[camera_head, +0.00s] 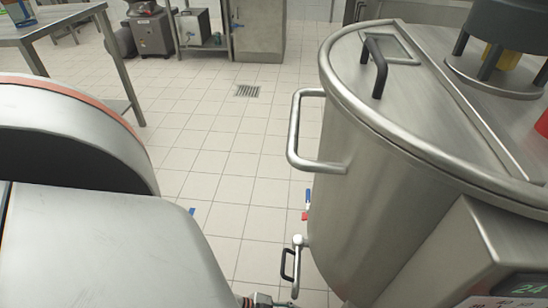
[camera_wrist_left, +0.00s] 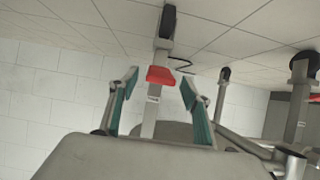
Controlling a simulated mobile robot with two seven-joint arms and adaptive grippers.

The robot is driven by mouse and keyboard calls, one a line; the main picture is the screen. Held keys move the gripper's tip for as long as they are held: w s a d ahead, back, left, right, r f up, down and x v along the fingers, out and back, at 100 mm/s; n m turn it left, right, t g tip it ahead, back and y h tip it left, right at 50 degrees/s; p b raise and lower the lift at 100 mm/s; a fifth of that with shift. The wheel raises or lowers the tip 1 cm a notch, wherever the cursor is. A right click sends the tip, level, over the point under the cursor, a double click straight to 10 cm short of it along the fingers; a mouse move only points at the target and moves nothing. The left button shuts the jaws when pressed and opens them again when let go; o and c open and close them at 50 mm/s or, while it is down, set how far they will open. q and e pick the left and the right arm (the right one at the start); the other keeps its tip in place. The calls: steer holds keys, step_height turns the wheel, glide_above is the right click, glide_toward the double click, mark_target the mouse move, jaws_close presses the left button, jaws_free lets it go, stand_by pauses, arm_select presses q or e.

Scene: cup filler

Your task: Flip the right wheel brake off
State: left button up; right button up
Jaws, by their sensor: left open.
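In the left wrist view a red wheel brake pedal (camera_wrist_left: 160,75) sits on a metal leg above a black caster wheel (camera_wrist_left: 167,22). The wheel appears towards the top of this picture, against the floor tiles. My left gripper (camera_wrist_left: 160,82) is open. Its two teal-padded fingers appear on either side of the leg and pedal, with gaps on both sides. I cannot tell the exact depth between fingertips and pedal. In the head view a small red piece (camera_head: 305,215) shows beside the steel vat (camera_head: 375,190); I cannot tell if it is the same brake. My right gripper is not visible.
The vat has a steel side handle (camera_head: 296,135) and a lower black-gripped lever (camera_head: 288,265). Other caster wheels (camera_wrist_left: 225,74) and steel tubing (camera_wrist_left: 250,145) stand right in the wrist view. A steel table (camera_head: 62,20) is far left. Tiled floor (camera_head: 215,140) between is clear.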

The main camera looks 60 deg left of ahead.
arm_select(q)
steer(key=v, duration=0.9)
steer(key=shift+s+r, duration=0.1)
steer(key=shift+s, duration=0.05)
